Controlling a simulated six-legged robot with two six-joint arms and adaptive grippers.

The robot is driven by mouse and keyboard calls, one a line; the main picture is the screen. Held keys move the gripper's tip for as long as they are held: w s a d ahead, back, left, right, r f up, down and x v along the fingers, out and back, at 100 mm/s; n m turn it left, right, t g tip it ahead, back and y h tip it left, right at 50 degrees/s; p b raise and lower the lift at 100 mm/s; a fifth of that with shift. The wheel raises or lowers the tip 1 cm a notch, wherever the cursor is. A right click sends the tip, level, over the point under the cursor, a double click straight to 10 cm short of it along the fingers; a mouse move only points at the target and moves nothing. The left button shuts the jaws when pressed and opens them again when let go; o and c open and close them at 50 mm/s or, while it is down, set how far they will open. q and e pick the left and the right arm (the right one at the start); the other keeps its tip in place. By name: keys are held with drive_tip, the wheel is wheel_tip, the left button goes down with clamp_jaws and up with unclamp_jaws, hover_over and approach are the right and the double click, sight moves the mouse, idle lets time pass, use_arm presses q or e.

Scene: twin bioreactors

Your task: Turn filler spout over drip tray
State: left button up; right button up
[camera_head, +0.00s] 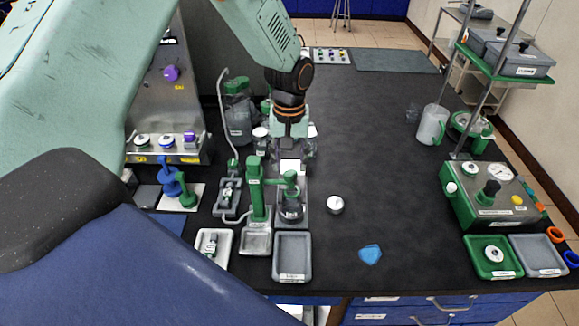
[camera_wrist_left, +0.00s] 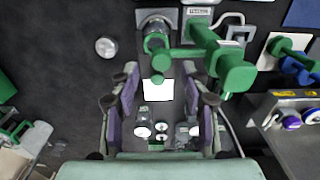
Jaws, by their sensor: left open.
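The green filler has an upright column (camera_head: 258,192) and a spout (camera_head: 290,178) pointing right, above a small round vessel (camera_head: 291,211) on a grey stand. The wrist view also shows the spout (camera_wrist_left: 160,58), beyond my fingers, and the column (camera_wrist_left: 237,75). A small grey tray (camera_head: 256,243) lies at the column's foot, with a larger empty grey tray (camera_head: 292,256) to its right; I cannot tell which is the drip tray. My left gripper (camera_head: 292,150) is open and empty, pointing down behind the spout, apart from it. My right gripper is not in view.
A white square (camera_wrist_left: 158,90) and several small bottles (camera_wrist_left: 160,130) lie below my left fingers. A blue valve (camera_head: 168,180) and a bent grey pipe (camera_head: 220,110) stand left of the filler. A round white-topped item (camera_head: 335,204) stands right. The middle-right bench is mostly clear.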

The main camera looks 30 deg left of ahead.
sight(272, 181)
use_arm(q)
drive_tip(key=shift+a+f, duration=0.2)
drive_tip(key=shift+f, duration=1.25)
drive_tip(key=shift+s, duration=0.1)
drive_tip(key=shift+d, duration=0.15)
drive_tip(key=shift+c, duration=0.2)
drive_tip(key=shift+c, duration=0.7)
clamp_jaws()
